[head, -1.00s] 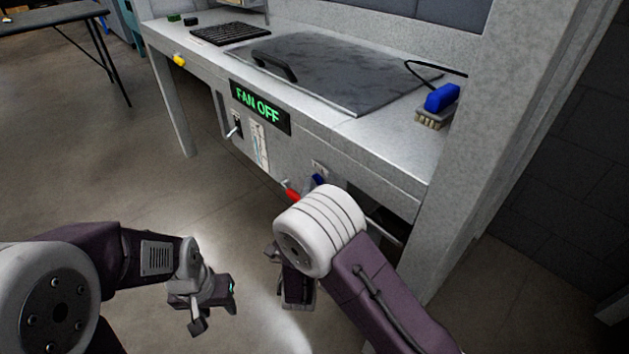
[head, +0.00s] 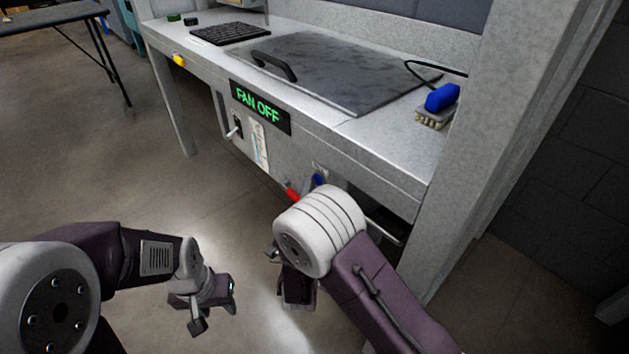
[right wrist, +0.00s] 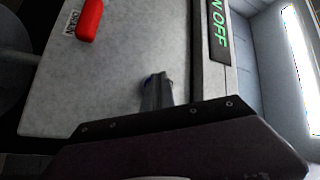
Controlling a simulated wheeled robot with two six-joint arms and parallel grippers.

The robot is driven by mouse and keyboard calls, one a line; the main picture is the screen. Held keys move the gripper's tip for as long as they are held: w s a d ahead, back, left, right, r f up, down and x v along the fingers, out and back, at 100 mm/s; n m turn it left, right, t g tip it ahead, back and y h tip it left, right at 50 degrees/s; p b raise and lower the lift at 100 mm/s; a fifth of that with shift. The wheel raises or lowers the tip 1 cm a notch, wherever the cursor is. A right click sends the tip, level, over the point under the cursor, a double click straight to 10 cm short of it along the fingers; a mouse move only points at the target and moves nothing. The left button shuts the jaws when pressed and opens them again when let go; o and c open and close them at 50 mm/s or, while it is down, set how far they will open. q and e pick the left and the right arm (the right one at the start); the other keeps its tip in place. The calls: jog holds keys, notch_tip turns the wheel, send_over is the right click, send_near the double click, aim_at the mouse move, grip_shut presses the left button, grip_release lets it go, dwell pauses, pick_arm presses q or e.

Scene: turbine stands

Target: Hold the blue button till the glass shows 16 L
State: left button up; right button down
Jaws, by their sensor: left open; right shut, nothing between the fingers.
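The blue button (head: 318,180) is on the front panel of the grey bench, partly hidden by my right arm in the head view. In the right wrist view, a sliver of blue (right wrist: 148,79) shows at the tip of my right gripper (right wrist: 156,88). Its fingers are shut with nothing between them; I cannot tell whether they touch the button. The level glass (head: 259,144) is a narrow pale upright strip on the panel; its reading is too small to make out. My left gripper (head: 215,302) is open and empty, low and left, away from the bench.
A red drain handle (right wrist: 90,18) is near the blue button. A display (head: 260,107) reads FAN OFF. A toggle switch (head: 236,127) is left of the glass. A blue brush (head: 440,100) lies on the bench top. Open floor is at left.

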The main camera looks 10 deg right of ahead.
jog(key=shift+s+a+p, duration=0.35)
jog(key=shift+s+a, duration=0.15)
jog(key=shift+a, duration=0.2)
jog(key=s+a, duration=0.1)
jog(key=a, duration=0.1)
jog(key=s+a+p, duration=0.1)
jog(key=s+a, duration=0.1)
jog(key=shift+p, duration=0.3)
dwell(1.0)
